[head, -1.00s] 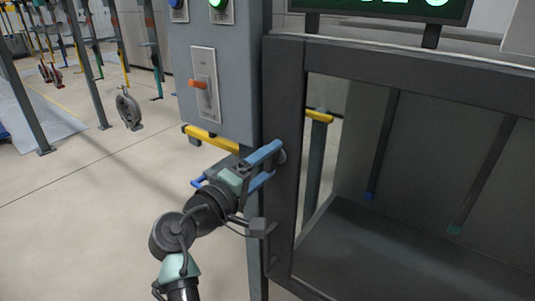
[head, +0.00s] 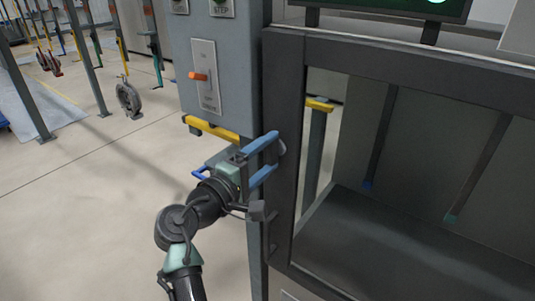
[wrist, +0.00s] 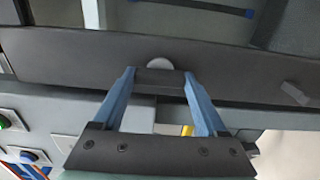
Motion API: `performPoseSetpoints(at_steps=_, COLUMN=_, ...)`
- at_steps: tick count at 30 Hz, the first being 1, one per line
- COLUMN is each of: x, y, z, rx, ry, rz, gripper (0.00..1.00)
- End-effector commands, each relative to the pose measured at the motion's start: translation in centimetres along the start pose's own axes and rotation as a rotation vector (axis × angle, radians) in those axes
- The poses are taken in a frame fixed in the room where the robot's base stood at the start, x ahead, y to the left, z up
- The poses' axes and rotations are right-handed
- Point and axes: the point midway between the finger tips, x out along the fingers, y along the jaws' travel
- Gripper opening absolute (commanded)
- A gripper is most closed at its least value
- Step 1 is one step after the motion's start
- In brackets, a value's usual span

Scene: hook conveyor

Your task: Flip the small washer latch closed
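The washer's dark grey frame (head: 410,67) stands on the right in the head view and crosses the top of the wrist view (wrist: 65,55). A pale round knob (head: 281,147) on its left post is probably part of the latch; it also shows in the wrist view (wrist: 159,65). My gripper (head: 272,153) has its two blue fingers apart, with the tips at this post. In the wrist view, a dark bar (wrist: 160,78) lies between the fingertips (wrist: 159,76) below the knob. I cannot tell whether the fingers touch it.
A grey control box (head: 222,60) with an orange lever (head: 198,76) stands above my gripper, with a yellow bar (head: 211,129) under it. A small dark handle (head: 272,232) is lower on the washer post. Hanging hooks and posts stand at the left. Open floor (head: 70,230) lies left.

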Motion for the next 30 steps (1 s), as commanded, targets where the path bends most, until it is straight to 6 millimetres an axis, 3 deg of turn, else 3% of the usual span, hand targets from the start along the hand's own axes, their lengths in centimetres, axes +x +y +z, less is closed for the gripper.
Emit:
performPoseSetpoints(at_steps=1, x=0.0, y=0.0, z=0.0, rx=-0.006, ry=0.0, rz=0.001, gripper=0.82)
performPoseSetpoints(at_steps=4, x=0.0, y=0.0, z=0.0, rx=-0.005, ry=0.0, rz=0.001, gripper=1.0)
performPoseSetpoints(at_steps=14, x=-0.5, y=-0.1, z=-0.1, rx=-0.002, ry=0.001, rz=0.0, gripper=1.0)
performPoseSetpoints(at_steps=19, x=-2.9, y=-0.3, z=-0.1, rx=-0.001, ry=0.004, rz=0.001, gripper=1.0)
performPoseSetpoints(at_steps=30, x=-10.7, y=-0.3, z=-0.1, rx=-0.001, ry=0.003, rz=0.001, gripper=1.0)
